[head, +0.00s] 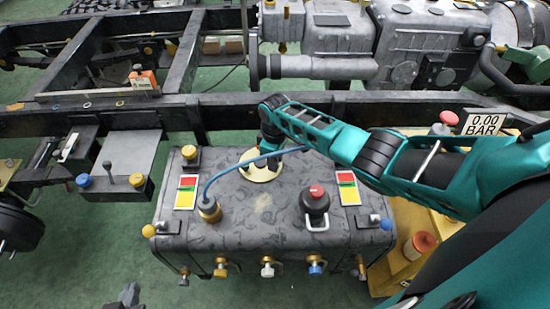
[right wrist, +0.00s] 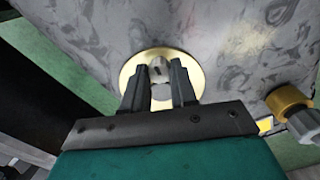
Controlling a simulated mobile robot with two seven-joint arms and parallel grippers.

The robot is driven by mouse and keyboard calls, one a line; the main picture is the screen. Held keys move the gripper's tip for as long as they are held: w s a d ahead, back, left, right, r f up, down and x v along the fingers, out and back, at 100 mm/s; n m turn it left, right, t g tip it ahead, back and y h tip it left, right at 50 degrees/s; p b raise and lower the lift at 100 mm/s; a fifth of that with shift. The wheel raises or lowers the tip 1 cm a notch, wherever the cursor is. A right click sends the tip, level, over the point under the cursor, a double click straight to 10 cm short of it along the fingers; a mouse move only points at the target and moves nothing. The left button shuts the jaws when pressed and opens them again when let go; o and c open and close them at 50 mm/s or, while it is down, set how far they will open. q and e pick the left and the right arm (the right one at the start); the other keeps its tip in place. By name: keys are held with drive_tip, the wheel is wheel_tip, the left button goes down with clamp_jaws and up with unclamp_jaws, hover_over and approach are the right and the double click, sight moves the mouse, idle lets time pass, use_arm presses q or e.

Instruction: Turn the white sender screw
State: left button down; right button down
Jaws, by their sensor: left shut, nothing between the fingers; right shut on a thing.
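The pale sender screw (right wrist: 158,70) stands at the middle of a round brass plate (right wrist: 130,72) in the right wrist view. My right gripper (right wrist: 160,78) is shut on the screw, with a dark finger on either side. In the head view the brass plate (head: 258,173) lies on top of the grey tank (head: 265,210). There my right gripper (head: 270,155) comes down over it and the screw is hidden. My left gripper (head: 128,296) shows only as a small grey piece at the bottom edge, left of the tank, shut and empty.
A blue hose (head: 232,168) runs from a brass fitting (head: 209,208) close past the right gripper. A red-topped valve (head: 315,200) stands on the tank's right half. A dark frame rail (head: 350,104) runs behind.

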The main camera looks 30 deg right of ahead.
drive_tip(key=shift+n, duration=0.4)
drive_tip(key=c, duration=0.9)
unclamp_jaws()
wheel_tip(320, 180, up, 13)
drive_tip(key=p, duration=0.3)
drive_tip(key=shift+p, duration=0.35)
